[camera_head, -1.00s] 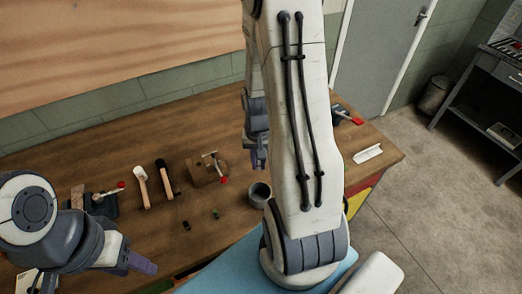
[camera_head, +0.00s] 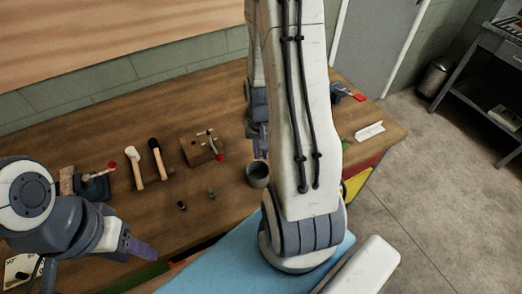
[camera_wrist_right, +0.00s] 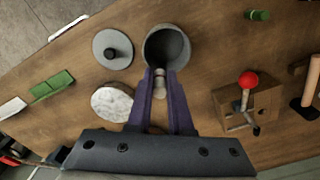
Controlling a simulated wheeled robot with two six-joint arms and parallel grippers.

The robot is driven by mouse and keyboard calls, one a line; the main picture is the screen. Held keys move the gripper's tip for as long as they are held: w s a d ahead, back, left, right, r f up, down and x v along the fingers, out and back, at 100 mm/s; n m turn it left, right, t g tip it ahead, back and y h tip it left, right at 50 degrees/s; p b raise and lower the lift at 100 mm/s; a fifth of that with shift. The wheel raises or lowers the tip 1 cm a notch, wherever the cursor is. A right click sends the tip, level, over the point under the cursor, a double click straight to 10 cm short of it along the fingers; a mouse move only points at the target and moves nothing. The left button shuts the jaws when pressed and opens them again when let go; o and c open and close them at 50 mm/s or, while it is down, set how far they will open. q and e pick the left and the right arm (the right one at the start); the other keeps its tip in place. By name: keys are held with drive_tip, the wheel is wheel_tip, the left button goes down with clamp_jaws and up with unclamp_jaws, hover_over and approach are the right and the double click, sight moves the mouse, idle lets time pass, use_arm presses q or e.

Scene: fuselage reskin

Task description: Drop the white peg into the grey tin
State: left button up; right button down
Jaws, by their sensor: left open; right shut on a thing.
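The grey tin (camera_head: 252,180) stands open and upright on the wooden bench, partly behind my right arm in the head view. In the right wrist view the open mouth of the tin (camera_wrist_right: 167,47) lies just beyond my right fingertips. My right gripper (camera_wrist_right: 159,75) is shut on the white peg (camera_wrist_right: 160,82), which shows pale between the purple fingers at the tin's near rim. I cannot tell the peg's height above the rim. In the head view my right gripper (camera_head: 262,147) is mostly hidden by my arm. My left gripper (camera_head: 142,250) is open and empty at the lower left.
A grey lid with a black knob (camera_wrist_right: 111,50) and a pale round disc (camera_wrist_right: 112,102) lie left of the tin in the wrist view. A wooden block with a red-knobbed lever (camera_head: 203,150), two hammers (camera_head: 158,158) and small dark and green pegs (camera_head: 211,193) are left of the tin in the head view.

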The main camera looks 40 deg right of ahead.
drive_tip(key=c, duration=0.7)
unclamp_jaws()
drive_tip(key=shift+c, duration=0.2)
wheel_tip(320, 180, up, 11)
drive_tip(key=shift+f, duration=0.2)
drive_tip(key=w+a+r+n, duration=0.15)
drive_tip(key=a+n, duration=0.25)
drive_tip(key=a, duration=0.4)
drive_tip(key=s+a+r+n, duration=0.1)
drive_tip(key=s+a+n, duration=0.5)
drive_tip(key=a, duration=0.4)
drive_tip(key=s+a+r+n+y+b, duration=0.1)
drive_tip(key=s+a+r+n, duration=0.1)
drive_tip(key=s+a+n, duration=0.3)
drive_tip(key=s+a, duration=0.1)
drive_tip(key=a, duration=0.3)
drive_tip(key=shift+s+a+r+n+b, duration=0.25)
drive_tip(key=shift+s+a+n+b, duration=0.05)
drive_tip(key=shift+s+a+n, duration=0.1)
